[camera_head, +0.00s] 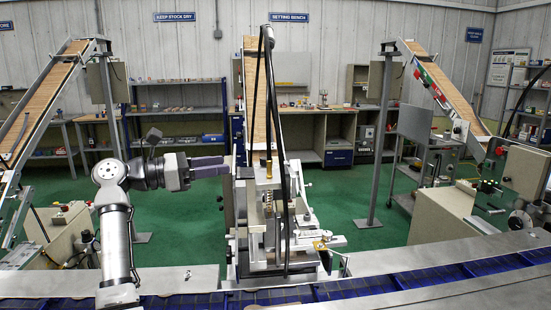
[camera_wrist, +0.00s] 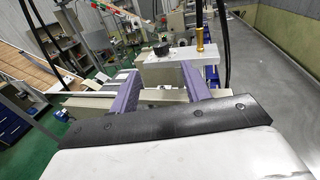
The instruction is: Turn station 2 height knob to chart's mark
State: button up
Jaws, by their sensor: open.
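My gripper (camera_head: 226,167) is open and empty, pointing right at the upper part of the middle station (camera_head: 273,215). In the wrist view the two purple fingers of my gripper (camera_wrist: 158,70) are spread apart. Beyond and between them is a light metal block (camera_wrist: 178,75). A black knob (camera_wrist: 162,48) stands on top of this block, apart from the fingers. A brass post (camera_wrist: 199,38) rises to the right of the knob; the brass post (camera_head: 268,166) also shows in the head view. No station number is readable, and I cannot tell which knob sets height. No chart mark is legible.
A conveyor with blue slats (camera_head: 340,292) runs along the front. Black cables (camera_head: 271,110) hang down the middle station. Sloping stick chutes rise at the left (camera_head: 45,95) and right (camera_head: 445,90). A board with papers (camera_head: 509,70) hangs at the back right, too small to read.

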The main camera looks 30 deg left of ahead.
aim_at(266, 158)
jog(key=p+x, duration=0.2)
jog(key=x, duration=0.3)
jog(key=p+x, duration=0.2)
jog(key=x, duration=0.4)
jog(key=shift+d+r, duration=0.15)
jog(key=shift+r, duration=0.05)
jog(key=shift+w+d+f, duration=0.15)
jog(key=shift+w+d, duration=0.2)
jog(key=shift+w, duration=0.2)
jog(key=c, duration=1)
jog(key=shift+o, duration=0.2)
jog(key=shift+m+g+h, duration=0.4)
jog(key=shift+h, duration=0.1)
jog(key=shift+r+m+g+h+p, duration=0.25)
jog(key=shift+m+g+h+p, duration=0.65)
jog(key=shift+m+g+h, duration=0.5)
jog(key=shift+m+g+h+p, duration=0.3)
jog(key=shift+m+g+h, duration=0.1)
jog(key=shift+g, duration=0.4)
jog(key=shift+f+m+g+h, duration=0.15)
jog(key=shift+m+g+h, duration=0.35)
jog(key=shift+m+g, duration=0.45)
